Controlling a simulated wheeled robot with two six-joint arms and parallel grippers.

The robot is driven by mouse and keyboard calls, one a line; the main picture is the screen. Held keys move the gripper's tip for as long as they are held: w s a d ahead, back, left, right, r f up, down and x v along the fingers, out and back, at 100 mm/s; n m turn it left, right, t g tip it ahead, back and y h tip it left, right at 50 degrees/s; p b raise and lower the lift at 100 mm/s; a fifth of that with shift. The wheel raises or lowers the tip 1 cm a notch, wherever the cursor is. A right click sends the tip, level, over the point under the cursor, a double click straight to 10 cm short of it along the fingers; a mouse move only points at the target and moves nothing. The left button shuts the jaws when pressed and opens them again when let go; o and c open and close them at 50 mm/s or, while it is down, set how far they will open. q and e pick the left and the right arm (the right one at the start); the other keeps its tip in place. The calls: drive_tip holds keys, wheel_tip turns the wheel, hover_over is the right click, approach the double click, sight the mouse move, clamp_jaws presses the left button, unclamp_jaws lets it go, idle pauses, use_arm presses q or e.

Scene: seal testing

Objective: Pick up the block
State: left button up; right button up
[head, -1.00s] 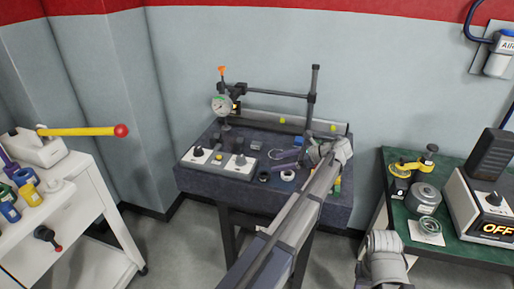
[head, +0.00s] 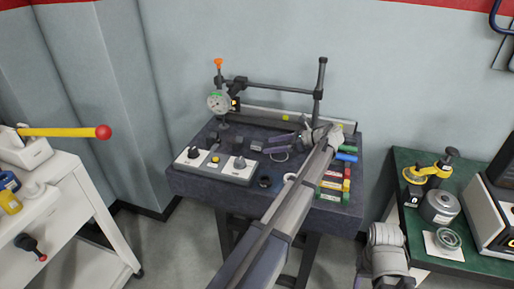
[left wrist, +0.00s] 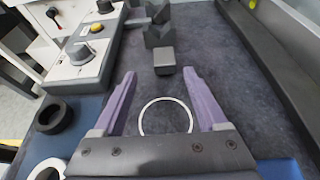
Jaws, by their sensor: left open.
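A small dark grey block (left wrist: 165,57) sits on the dark table mat just beyond the fingertips of my left gripper (left wrist: 163,74) in the left wrist view. It lies roughly midway between the purple fingers, apart from them. The gripper is open and empty. In the head view the block (head: 256,145) stands just left of my left gripper (head: 268,150), whose arm reaches over the table from below. My right gripper is not in view.
V-shaped dark blocks (left wrist: 159,34) stand behind the block. A thin ring (left wrist: 165,117) lies between the fingers. A control box (head: 216,166) is to the left, a dial gauge stand (head: 219,103) behind, and coloured bars (head: 334,184) to the right.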

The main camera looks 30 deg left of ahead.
sight(259, 144)
use_arm(q)
drive_tip(key=shift+a, duration=0.55)
drive_tip(key=x, duration=0.2)
drive_tip(key=b+x, duration=0.1)
drive_tip(key=x, duration=0.1)
drive_tip(key=shift+w+a+r, duration=0.2)
drive_tip(key=shift+a, duration=0.1)
drive_tip(key=shift+c, duration=0.2)
clamp_jaws()
